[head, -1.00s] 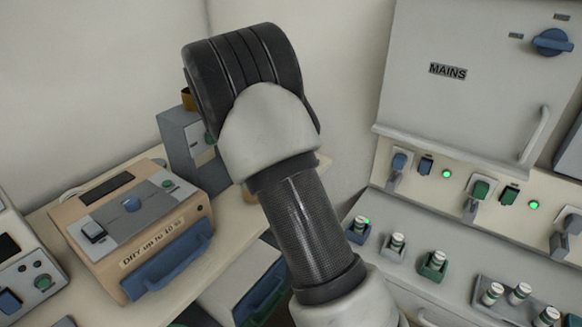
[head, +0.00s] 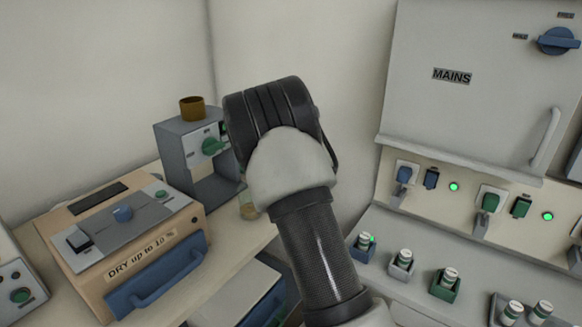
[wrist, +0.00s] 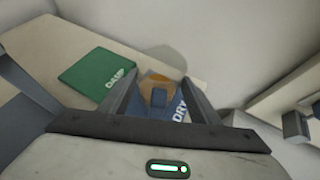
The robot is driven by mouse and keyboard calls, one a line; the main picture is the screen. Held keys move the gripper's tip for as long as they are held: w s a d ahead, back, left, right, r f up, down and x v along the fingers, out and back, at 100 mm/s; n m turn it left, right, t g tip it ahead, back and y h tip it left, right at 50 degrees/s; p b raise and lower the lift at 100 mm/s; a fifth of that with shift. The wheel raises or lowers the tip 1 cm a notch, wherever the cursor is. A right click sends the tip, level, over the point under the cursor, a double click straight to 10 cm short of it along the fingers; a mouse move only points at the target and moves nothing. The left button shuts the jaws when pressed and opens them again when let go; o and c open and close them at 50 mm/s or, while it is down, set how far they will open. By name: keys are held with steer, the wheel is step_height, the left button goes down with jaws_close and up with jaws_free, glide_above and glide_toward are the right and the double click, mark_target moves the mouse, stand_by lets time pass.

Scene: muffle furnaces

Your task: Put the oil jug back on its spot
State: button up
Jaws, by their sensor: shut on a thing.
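The oil jug shows in the wrist view as an amber, round-topped vessel (wrist: 150,79) with a grey-blue piece, apparently its handle, facing the camera. My gripper (wrist: 160,84) is shut on it, one finger on each side. Below and around it are a blue mat marked DRY (wrist: 176,115), partly covered by the jug and a finger, and to the left a green mat marked DAMP (wrist: 90,74). I cannot tell whether the jug touches the mat.
A grey stand (head: 176,150) with a green knob and a brown cup (head: 192,108) on top is left of my arm. A tan box marked DRY (head: 190,222) stands in front on the bench. Right is the MAINS cabinet (head: 480,115) with switches. Walls close the corner behind.

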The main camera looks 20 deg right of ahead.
steer(key=shift+f, duration=0.25)
steer(key=shift+f, duration=0.15)
steer(key=o, duration=1.6)
